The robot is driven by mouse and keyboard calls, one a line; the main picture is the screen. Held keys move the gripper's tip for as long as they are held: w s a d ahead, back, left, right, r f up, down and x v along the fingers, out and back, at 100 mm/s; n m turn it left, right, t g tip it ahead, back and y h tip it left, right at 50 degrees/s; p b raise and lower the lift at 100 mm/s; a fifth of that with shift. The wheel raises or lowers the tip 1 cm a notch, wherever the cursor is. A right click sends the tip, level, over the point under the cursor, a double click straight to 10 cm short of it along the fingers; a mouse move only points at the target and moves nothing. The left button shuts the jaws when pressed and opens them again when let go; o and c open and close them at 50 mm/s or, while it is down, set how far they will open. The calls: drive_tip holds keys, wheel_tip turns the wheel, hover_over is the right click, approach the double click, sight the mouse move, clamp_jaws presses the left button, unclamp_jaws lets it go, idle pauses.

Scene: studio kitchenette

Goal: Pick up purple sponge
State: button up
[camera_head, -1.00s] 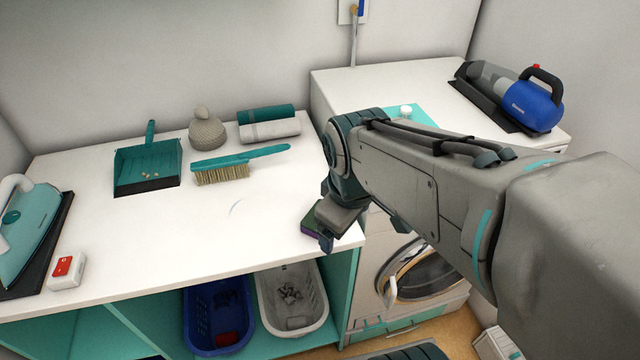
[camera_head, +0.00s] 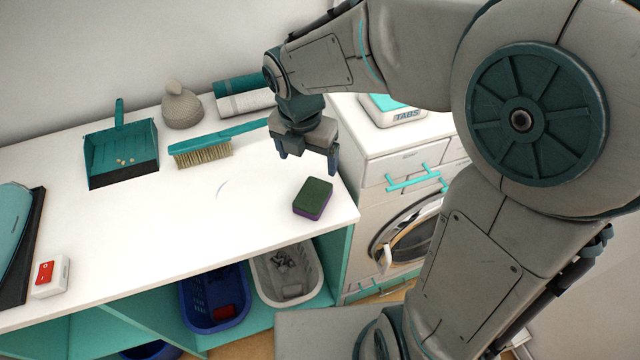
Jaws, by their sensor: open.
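The purple sponge (camera_head: 313,199) lies flat on the white counter near its right front corner. Its top is dark green and its lower layer is purple. My gripper (camera_head: 307,168) is open and empty, pointing down above the counter, a little behind the sponge in the picture. The fingers are apart from the sponge, and nothing hides it.
A teal brush (camera_head: 215,144), a dustpan (camera_head: 121,155) with crumbs and a knitted grey item (camera_head: 182,107) stand behind. Rolled towels (camera_head: 243,98) lie at the back. A red-and-white box (camera_head: 50,277) is at left. Baskets (camera_head: 288,275) sit below the counter.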

hover_over(313, 193)
drive_tip(key=s, duration=0.1)
drive_tip(key=f, duration=0.5)
drive_tip(key=a+f, duration=0.1)
drive_tip(key=f, duration=0.1)
drive_tip(key=shift+f, duration=0.2)
drive_tip(key=shift+w+d+f, duration=0.1)
drive_tip(key=shift+d+f, duration=0.05)
drive_tip(key=shift+f, duration=0.8)
drive_tip(key=shift+w+d+f, duration=0.1)
drive_tip(key=shift+w+f, duration=0.05)
drive_tip(key=shift+f, duration=0.8)
drive_tip(key=shift+w+d+f, duration=0.1)
drive_tip(key=shift+d+f, duration=0.05)
drive_tip(key=shift+f, duration=0.8)
drive_tip(key=shift+c, duration=0.4)
drive_tip(key=c, duration=1.1)
wheel_tip(313, 193, up, 10)
drive_tip(key=shift+r, duration=0.1)
